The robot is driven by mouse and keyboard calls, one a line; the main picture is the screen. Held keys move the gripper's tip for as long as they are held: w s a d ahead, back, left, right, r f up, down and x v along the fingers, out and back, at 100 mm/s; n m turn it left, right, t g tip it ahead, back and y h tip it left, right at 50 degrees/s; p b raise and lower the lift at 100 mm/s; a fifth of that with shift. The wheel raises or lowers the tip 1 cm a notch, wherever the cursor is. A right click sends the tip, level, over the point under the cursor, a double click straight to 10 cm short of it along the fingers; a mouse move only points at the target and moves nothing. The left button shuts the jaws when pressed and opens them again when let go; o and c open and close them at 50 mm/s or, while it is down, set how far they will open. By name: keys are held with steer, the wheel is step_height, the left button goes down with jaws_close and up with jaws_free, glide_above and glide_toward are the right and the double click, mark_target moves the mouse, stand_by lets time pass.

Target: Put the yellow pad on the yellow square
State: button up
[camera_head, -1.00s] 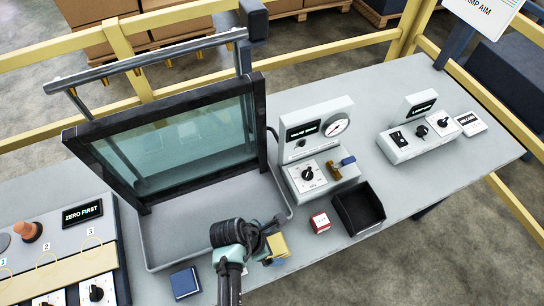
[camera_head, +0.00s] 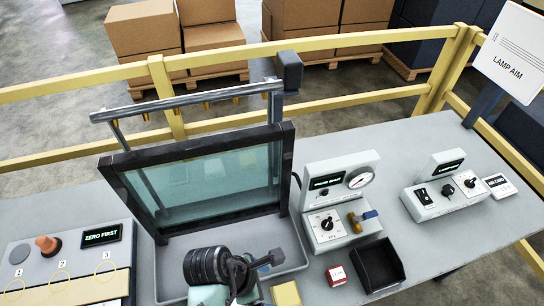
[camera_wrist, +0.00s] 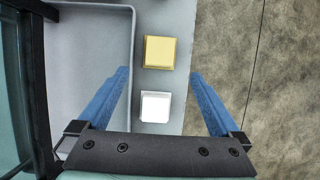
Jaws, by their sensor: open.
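The yellow pad (camera_wrist: 159,52) is a small square block on the grey table near its front edge; it shows at the bottom of the head view (camera_head: 286,294). A white square block (camera_wrist: 155,106) lies beside it in the wrist view. My gripper (camera_wrist: 158,73) is open and empty, its blue fingers spread to either side of the line of the two blocks. In the head view my gripper (camera_head: 262,266) is above the tray's front edge, beside the yellow pad, and hides part of the table. I cannot make out a separate yellow square.
A grey tray (camera_head: 294,262) with an upright framed glass panel (camera_head: 205,185) stands behind. A red cube (camera_head: 337,276), an open black bin (camera_head: 377,265) and a gauge box (camera_head: 343,200) are to the right. A control panel (camera_head: 62,260) is at left.

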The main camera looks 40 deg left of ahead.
steer(key=shift+r, duration=0.1)
steer(key=w+a+r+m+t+y, duration=0.1)
steer(key=w+r+m+t+y, duration=0.15)
steer(key=w+r+m, duration=0.5)
steer(key=w+a+r+m+t+y, duration=0.2)
steer(key=w+r+t, duration=0.2)
steer(key=w+r, duration=0.75)
steer(key=w+d+r+m+t, duration=0.1)
steer(key=d+r+m+t, duration=0.15)
steer(key=r, duration=0.65)
steer(key=w+d+r+m+t, duration=0.2)
steer(key=r+m+t, duration=0.15)
steer(key=r, duration=0.55)
steer(key=s+d+r+m+t, duration=0.1)
steer(key=d+r+m+t, duration=0.15)
steer(key=r, duration=0.55)
steer(key=s+d+r+m+t, duration=0.1)
steer(key=d+r+m+t, duration=0.2)
steer(key=r, duration=0.4)
steer(key=s+d+r+m+t+h, duration=0.1)
steer(key=s+d+r+m+t, duration=0.2)
steer(key=r, duration=0.5)
steer(key=s+d+r+m+t, duration=0.3)
steer(key=s+d+r+m, duration=0.1)
steer(key=s+r, duration=0.4)
steer(key=shift+d+r+h, duration=0.3)
steer(key=shift+d+h, duration=0.05)
steer(key=shift+d, duration=0.1)
steer(key=shift+f, duration=0.15)
